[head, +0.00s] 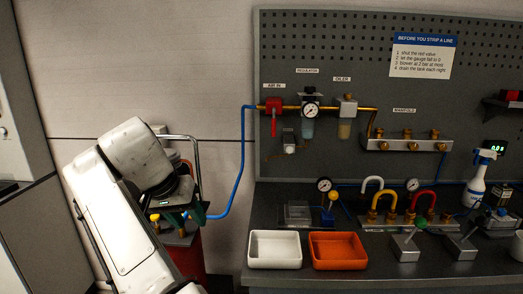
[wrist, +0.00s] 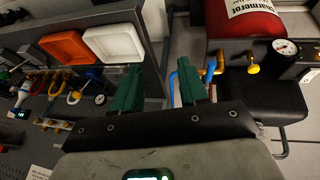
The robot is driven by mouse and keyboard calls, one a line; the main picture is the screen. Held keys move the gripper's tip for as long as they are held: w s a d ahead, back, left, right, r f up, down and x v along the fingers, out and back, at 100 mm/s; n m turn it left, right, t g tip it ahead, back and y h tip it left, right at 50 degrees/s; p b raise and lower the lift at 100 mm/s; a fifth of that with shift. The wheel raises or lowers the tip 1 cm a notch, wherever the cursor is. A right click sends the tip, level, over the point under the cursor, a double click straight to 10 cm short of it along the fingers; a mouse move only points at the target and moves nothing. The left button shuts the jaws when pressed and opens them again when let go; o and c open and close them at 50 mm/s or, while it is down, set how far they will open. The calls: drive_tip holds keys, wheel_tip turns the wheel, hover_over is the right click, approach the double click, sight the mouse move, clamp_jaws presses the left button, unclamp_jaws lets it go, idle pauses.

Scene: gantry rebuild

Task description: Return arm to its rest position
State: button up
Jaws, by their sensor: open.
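My white arm rises from the bottom left of the head view and bends over at the top. My gripper (head: 196,214) points downward there, left of the bench and partly hidden behind the arm's own links. In the wrist view my gripper (wrist: 158,88) shows two dark green fingers set apart, with nothing between them but floor and a blue hose behind. The gripper holds nothing.
A red tank (wrist: 240,28) with brass fittings and a blue hose (head: 240,165) stand close to my gripper.

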drive_tip(key=s+d+f+g+y, duration=0.1)
drive_tip(key=s+d+f, duration=0.3)
drive_tip(key=d+f, duration=0.5)
drive_tip(key=s+d+f+g, duration=0.1)
drive_tip(key=s+d+f, duration=0.2)
drive_tip(key=d+f, duration=0.5)
drive_tip(key=s+d+f+g+y, duration=0.1)
drive_tip(key=s+d+f, duration=0.4)
drive_tip(key=f, duration=0.7)
drive_tip(key=s+d+f, duration=0.3)
drive_tip(key=s+d, duration=0.6)
drive_tip(key=s, duration=0.1)
drive_tip(key=s+d+f, duration=0.4)
drive_tip(key=s+d, duration=0.4)
drive_tip(key=s, duration=0.1)
drive_tip(key=s+d+r, duration=0.1)
drive_tip(key=s+d, duration=0.1)
drive_tip(key=s, duration=0.3)
drive_tip(key=s+d+r, duration=0.1)
drive_tip(key=s+d, duration=0.1)
drive_tip(key=s, duration=0.4)
drive_tip(key=shift+s+d, duration=0.25)
drive_tip(key=shift+s, duration=0.05)
